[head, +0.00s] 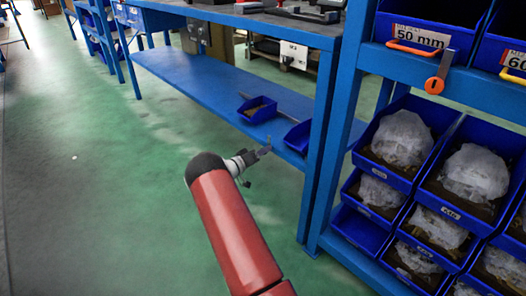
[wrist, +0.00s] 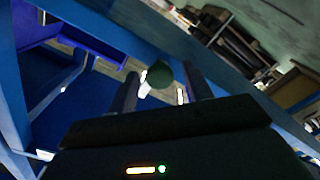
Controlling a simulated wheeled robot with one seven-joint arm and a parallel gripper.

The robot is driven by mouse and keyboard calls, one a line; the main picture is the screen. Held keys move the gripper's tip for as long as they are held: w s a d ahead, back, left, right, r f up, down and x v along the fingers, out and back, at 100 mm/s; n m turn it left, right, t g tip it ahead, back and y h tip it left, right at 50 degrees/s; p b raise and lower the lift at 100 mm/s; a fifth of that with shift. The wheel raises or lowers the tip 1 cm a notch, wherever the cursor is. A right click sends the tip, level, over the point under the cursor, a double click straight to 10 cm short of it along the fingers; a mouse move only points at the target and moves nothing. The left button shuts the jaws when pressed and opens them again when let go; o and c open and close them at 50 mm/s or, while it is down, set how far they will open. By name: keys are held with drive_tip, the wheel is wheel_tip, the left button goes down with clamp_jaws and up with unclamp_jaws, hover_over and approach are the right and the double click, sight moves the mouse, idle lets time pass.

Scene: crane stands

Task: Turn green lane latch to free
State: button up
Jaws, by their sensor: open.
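My gripper (head: 263,150) is at the end of my red arm in the head view, in front of the blue bench with its lower shelf. In the wrist view its two dark fingers (wrist: 162,90) stand apart, open. A dark green round knob (wrist: 160,73), which looks like the green lane latch, shows between the fingertips, with a short pale piece at its lower left. I cannot tell whether the fingers touch it or how far beyond them it is. I cannot make out the green latch in the head view.
An orange latch (head: 434,86) with a grey lever sits on the right rack's blue beam. Blue bins (head: 394,177) with wrapped goods fill that rack. Small blue bins (head: 257,109) rest on the bench's lower shelf (head: 190,80). Green floor (head: 90,190) is clear at left.

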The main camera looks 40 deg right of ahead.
drive_tip(key=shift+d, duration=0.65)
drive_tip(key=c, duration=1)
drive_tip(key=shift+o, duration=0.2)
